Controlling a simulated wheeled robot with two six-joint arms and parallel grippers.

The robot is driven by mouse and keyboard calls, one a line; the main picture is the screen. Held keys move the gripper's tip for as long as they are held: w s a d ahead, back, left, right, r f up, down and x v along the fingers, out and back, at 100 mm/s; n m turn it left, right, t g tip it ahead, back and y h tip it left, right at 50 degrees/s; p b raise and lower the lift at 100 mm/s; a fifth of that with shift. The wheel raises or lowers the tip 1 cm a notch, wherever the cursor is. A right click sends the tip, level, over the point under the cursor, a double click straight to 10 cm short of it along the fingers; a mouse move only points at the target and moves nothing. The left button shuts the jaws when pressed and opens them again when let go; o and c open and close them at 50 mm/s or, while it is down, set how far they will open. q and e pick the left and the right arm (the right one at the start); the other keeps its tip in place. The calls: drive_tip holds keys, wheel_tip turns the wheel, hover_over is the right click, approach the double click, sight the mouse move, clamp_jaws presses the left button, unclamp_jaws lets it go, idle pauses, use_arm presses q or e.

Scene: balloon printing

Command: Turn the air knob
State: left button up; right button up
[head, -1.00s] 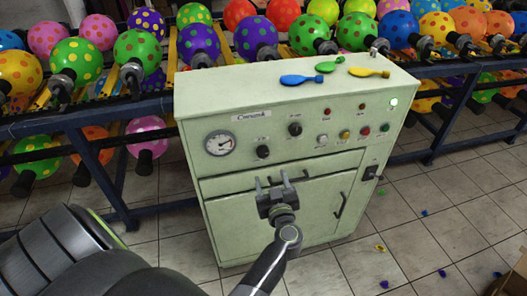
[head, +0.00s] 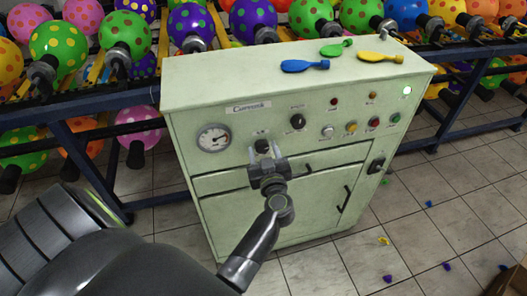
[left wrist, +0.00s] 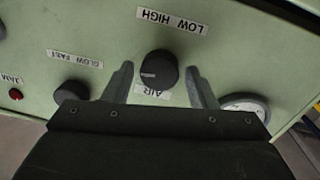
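The air knob (left wrist: 158,70) is a round black knob with a small pale mark on its face. It sits on the pale green panel, between a LOW HIGH label and an AIR label. In the head view the knob (head: 262,146) shows just beyond my left gripper (head: 267,158). My left gripper is open, and in the left wrist view its two fingers (left wrist: 160,75) stand on either side of the knob with gaps. I cannot tell how near the fingertips are to the panel. My right gripper is not in view.
The machine (head: 230,80) has a pressure gauge (head: 213,138) left of the knob and a second black knob (head: 297,121) to its right. Several buttons and lamps line the panel. Flat balloons (head: 305,66) lie on top. Racks of dotted balloons (head: 190,25) stand behind.

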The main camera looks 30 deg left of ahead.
use_arm(q)
drive_tip(key=c, duration=0.8)
